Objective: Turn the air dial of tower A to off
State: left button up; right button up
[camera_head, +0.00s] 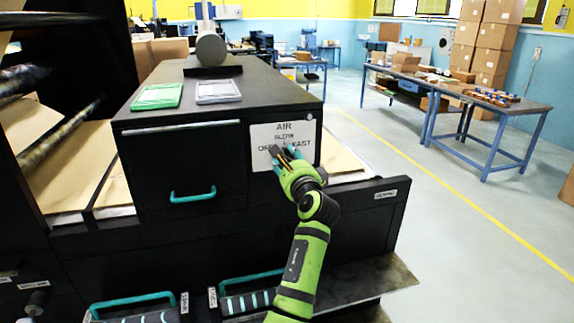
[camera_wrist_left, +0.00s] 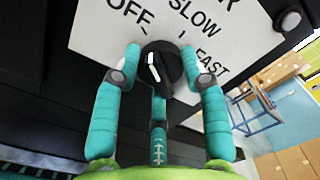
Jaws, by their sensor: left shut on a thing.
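The air dial (camera_wrist_left: 166,66) is a round black knob with a white mark, in the left wrist view. It sits on a white panel (camera_head: 261,133) lettered AIR, OFF, SLOW and FAST, on the front of a black cabinet (camera_head: 180,165). The white mark is on the left part of the knob, on the OFF side; its exact setting is hard to tell. My left gripper (camera_head: 284,154) is at the panel, its teal fingers shut around the dial. In the head view the gripper hides the dial. My right gripper is not in view.
A teal handle (camera_head: 193,196) sticks out of the cabinet left of the panel. A green tray (camera_head: 158,96) and a grey tray (camera_head: 218,91) lie on top. Lower teal handles (camera_head: 132,301) and a dark ledge (camera_head: 375,285) project below. The floor to the right is clear.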

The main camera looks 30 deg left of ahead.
pick_arm(q)
jog(key=shift+d+f+n+b, duration=0.1)
jog(key=shift+n+b, duration=0.4)
jog(key=shift+n, duration=0.7)
jog(key=o, duration=1.1)
jog(key=shift+o, duration=0.2)
jog(key=shift+w, duration=0.15)
jog(key=v, duration=0.7)
jog(key=shift+d, duration=0.25)
